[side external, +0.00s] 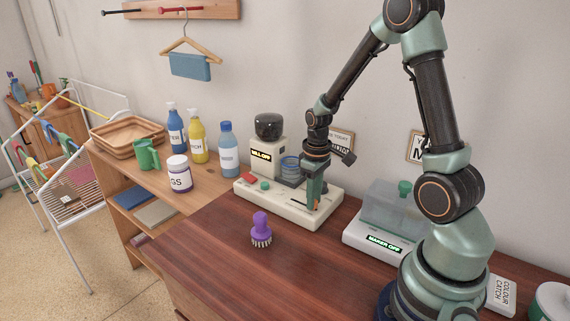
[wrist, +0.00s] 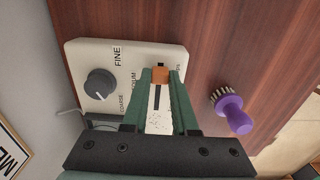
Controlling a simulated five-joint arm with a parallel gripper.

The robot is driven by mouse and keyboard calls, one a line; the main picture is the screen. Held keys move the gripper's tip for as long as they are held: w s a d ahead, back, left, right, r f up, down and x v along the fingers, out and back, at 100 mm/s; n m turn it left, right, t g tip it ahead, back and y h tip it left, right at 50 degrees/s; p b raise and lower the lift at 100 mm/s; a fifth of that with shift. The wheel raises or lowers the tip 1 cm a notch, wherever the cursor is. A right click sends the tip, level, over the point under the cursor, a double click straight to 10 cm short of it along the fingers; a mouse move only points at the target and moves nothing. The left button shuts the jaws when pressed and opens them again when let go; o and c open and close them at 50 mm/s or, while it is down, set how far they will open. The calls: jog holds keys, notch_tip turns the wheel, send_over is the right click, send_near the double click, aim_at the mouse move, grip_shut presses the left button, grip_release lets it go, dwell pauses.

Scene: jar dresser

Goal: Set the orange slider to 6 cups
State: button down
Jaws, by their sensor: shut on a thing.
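The orange slider (wrist: 160,75) is a small block near the top end of a dark slot (wrist: 157,100) in the wrist view. The slot runs along the cream panel of the mill (wrist: 86,55), which stands on the dresser in the side view (side external: 282,207). My gripper (wrist: 160,73) is shut on the orange slider, one green finger on each side. In the side view my gripper (side external: 314,204) points down at the right part of the mill's base, and its fingers mostly hide the slider. The cup marks beside the slot are too small or covered to read.
A grey grind dial (wrist: 99,83) sits left of the slot. A purple brush (side external: 261,230) stands on the wood in front of the mill. A lidded machine (side external: 385,222) reading "OFF" is to the right. Bottles and a jar (side external: 180,175) stand at left.

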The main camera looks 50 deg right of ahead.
jog(key=shift+s, duration=0.25)
jog(key=c, duration=0.7)
grip_release()
notch_tip(320, 180, up, 12)
jog(key=shift+r, duration=0.1)
jog(key=s+a+r+t, duration=0.1)
jog(key=a+r+t, duration=0.1)
jog(key=a, duration=0.2)
jog(key=s+a+r+t, duration=0.1)
jog(key=a+r, duration=0.2)
jog(key=a, duration=0.2)
jog(key=s+a+r+t, duration=0.2)
jog(key=a, duration=0.3)
jog(key=shift+a+r+t, duration=0.15)
jog(key=shift+r+t, duration=0.1)
jog(key=shift+t, duration=0.05)
